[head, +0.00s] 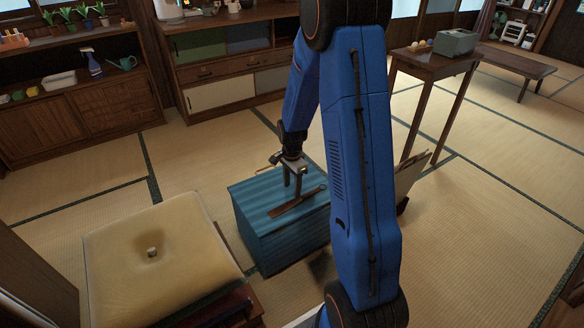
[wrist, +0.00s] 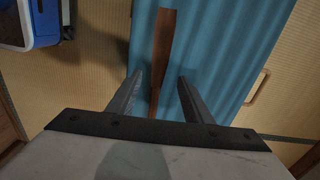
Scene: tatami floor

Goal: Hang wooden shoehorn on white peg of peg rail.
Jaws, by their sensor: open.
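The wooden shoehorn (head: 297,204) lies on top of a teal ribbed box (head: 262,232) in the head view. In the wrist view the long brown shoehorn (wrist: 162,55) runs from the top of the picture down between the two fingers. My gripper (head: 294,192) is just above the box, over the shoehorn. In the wrist view my gripper (wrist: 158,90) is open, with a finger on each side of the shoehorn and gaps between them. The lower end of the shoehorn is hidden behind the gripper body. I see no peg rail or white peg in either view.
A yellow cushion (head: 150,270) with a small block in its dent is left of the box. A low cabinet (head: 215,65) stands behind, and a wooden table (head: 445,65) with a grey box stands at the back right. Tatami floor on the right is clear.

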